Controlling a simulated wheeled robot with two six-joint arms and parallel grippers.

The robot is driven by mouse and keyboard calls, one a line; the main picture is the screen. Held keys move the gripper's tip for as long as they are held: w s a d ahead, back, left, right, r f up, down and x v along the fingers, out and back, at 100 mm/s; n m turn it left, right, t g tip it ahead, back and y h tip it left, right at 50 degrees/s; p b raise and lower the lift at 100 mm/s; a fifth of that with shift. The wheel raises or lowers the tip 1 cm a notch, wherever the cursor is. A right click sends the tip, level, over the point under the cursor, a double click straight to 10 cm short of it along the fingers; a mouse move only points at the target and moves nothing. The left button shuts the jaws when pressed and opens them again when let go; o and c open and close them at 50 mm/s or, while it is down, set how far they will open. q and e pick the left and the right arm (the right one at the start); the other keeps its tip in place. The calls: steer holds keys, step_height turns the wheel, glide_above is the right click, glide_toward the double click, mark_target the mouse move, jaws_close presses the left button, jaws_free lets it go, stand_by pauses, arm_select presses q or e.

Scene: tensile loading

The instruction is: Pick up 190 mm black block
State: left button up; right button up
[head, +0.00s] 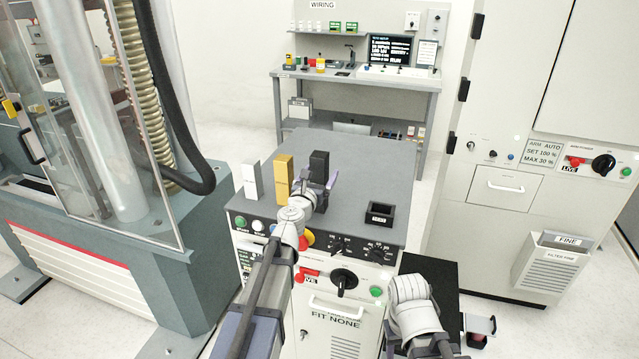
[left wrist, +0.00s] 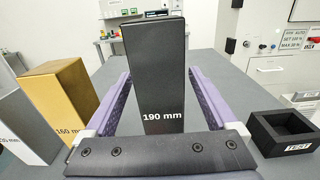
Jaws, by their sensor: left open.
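The 190 mm black block (head: 319,167) stands upright on the grey cabinet top, rightmost of three blocks. In the left wrist view the black block (left wrist: 155,75) carries the label "190 mm" and stands between the two purple fingers of my left gripper (left wrist: 158,85). The fingers are open, one on each side, with a visible gap to the block. In the head view my left gripper (head: 318,190) is at the block's near side and hides its lower part. My right arm shows at the lower right of the head view; its gripper cannot be made out.
A yellow 160 mm block (head: 284,178) and a white block (head: 251,180) stand left of the black one. A black open box (head: 380,214) labelled "TEST" sits to the right on the grey top (head: 365,160). A large machine with a clear guard stands at left.

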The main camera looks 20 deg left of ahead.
arm_select(q)
steer(key=shift+w, duration=1.25)
steer(key=shift+c, duration=0.3)
jaws_close()
